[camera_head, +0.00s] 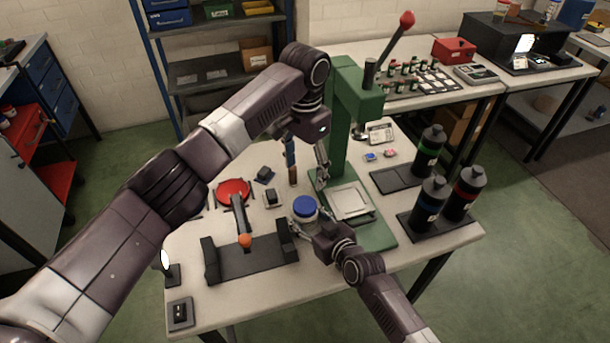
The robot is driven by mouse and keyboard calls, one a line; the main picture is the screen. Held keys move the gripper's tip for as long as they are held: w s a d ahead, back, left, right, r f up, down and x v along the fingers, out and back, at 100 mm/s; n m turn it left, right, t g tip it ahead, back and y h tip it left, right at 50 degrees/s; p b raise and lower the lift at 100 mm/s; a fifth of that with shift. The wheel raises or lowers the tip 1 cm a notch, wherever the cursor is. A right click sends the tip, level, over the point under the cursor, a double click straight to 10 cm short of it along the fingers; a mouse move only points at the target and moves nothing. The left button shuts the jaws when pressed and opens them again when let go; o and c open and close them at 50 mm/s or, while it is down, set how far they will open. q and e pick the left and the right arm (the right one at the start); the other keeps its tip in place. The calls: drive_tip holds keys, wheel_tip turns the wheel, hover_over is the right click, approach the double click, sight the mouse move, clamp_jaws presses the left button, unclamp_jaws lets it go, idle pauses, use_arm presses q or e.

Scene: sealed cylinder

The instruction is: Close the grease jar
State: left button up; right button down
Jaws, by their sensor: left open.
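The grease jar (304,217) is a small pale jar standing upright on the white workbench, left of the green press. A blue lid (305,205) sits on its top; I cannot tell whether it is screwed tight. My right gripper (308,224) comes from the front right, low at the jar, with its fingers around the jar's near side. My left gripper (321,184) is open and empty, pointing down just above and right of the blue lid, apart from it. The lower part of the jar is partly hidden by the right gripper.
A green press (352,115) with a red-knobbed lever stands right of the jar. Several dark bottles (429,150) stand at the right. A black cradle (250,262) and a red round piece (233,191) lie left.

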drive_tip(key=c, duration=0.8)
unclamp_jaws()
drive_tip(key=v, duration=1.2)
drive_tip(key=shift+f, duration=0.1)
drive_tip(key=shift+d, duration=0.1)
